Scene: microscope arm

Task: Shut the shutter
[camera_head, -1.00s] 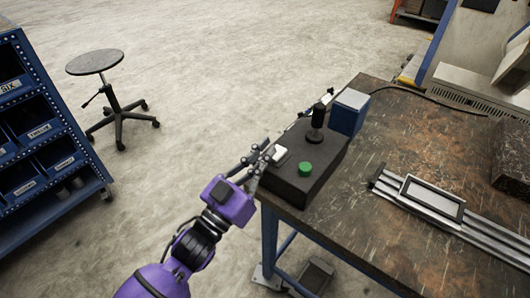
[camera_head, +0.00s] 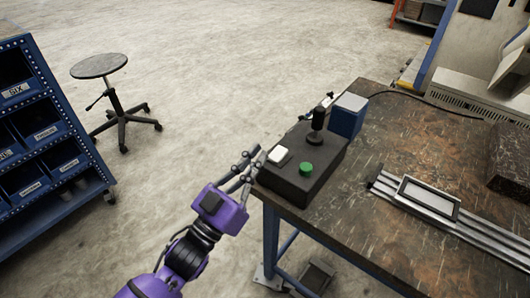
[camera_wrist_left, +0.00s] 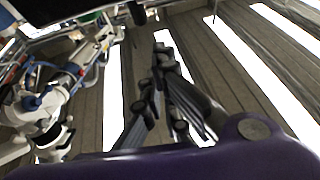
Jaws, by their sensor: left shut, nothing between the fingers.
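A black control box (camera_head: 298,172) sits at the near left corner of the workbench. On its top are a white rocker switch (camera_head: 278,154), a round green button (camera_head: 306,168) and an upright black joystick (camera_head: 318,117). I cannot make out a part that is clearly a shutter. My left gripper (camera_head: 246,164) is shut and empty, just left of the box near the white switch. Whether the fingertips touch the box I cannot tell. The fingers also show in the left wrist view (camera_wrist_left: 162,62), pointing up in the picture. My right gripper is not in view.
The workbench (camera_head: 400,140) also carries a blue box (camera_head: 348,115) behind the control box and a metal rail with a framed plate (camera_head: 428,198). A stool (camera_head: 100,66) and a blue bin rack (camera_head: 50,130) stand left. Open floor lies between them and the bench.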

